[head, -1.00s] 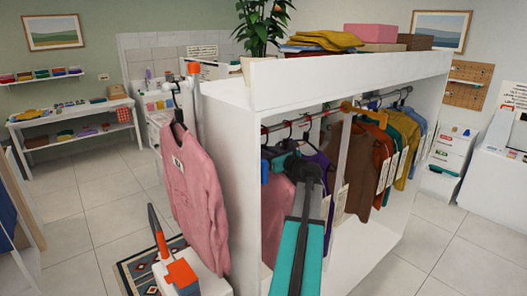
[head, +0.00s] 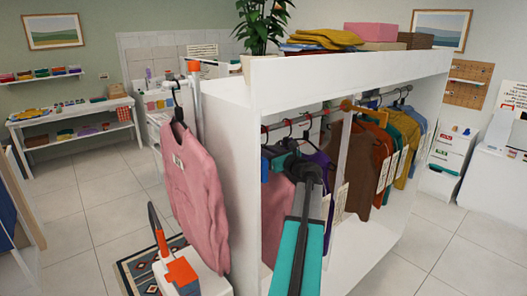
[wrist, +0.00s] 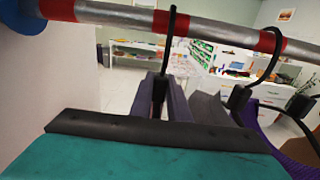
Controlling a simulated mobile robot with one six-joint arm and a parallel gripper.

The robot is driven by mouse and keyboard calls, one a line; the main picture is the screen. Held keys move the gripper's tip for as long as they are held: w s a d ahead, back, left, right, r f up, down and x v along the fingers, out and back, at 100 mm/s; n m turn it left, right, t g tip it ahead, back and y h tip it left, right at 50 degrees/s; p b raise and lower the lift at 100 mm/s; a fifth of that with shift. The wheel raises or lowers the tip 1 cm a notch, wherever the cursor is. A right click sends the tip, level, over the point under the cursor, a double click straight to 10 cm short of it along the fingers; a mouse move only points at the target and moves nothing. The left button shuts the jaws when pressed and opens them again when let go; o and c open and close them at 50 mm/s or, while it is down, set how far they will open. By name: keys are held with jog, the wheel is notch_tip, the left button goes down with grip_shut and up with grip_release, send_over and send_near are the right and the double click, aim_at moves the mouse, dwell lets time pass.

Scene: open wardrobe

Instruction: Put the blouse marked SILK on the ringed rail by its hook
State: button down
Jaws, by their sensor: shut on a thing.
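In the wrist view my gripper (wrist: 160,92) is shut on the stem of a black hanger hook (wrist: 172,40). The hook rises across the near side of the grey rail with red rings (wrist: 215,32), with its top at the rail's upper edge. I cannot tell whether it rests on the rail. In the head view my gripper is mostly hidden behind my wrist, inside the wardrobe's left bay. A pink garment (head: 277,215) hangs below it there, likely the held blouse. No SILK mark is readable. The ringed rail (head: 275,127) also shows in the head view.
Another dark hook (wrist: 262,70) and a purple garment (wrist: 300,145) are close on the right. A blue rail end (wrist: 22,15) and white wall are at left. Several garments (head: 380,155) fill the right bay. A pink top (head: 190,185) hangs outside the wardrobe's left side.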

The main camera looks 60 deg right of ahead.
jog(key=shift+f, duration=0.25)
jog(key=c, duration=1.6)
grip_release()
jog(key=shift+s, duration=0.1)
jog(key=b+v, duration=0.5)
jog(key=v, duration=0.8)
jog(key=shift+s+a+r, duration=0.1)
jog(key=shift+s+a, duration=0.05)
jog(key=shift+s, duration=0.15)
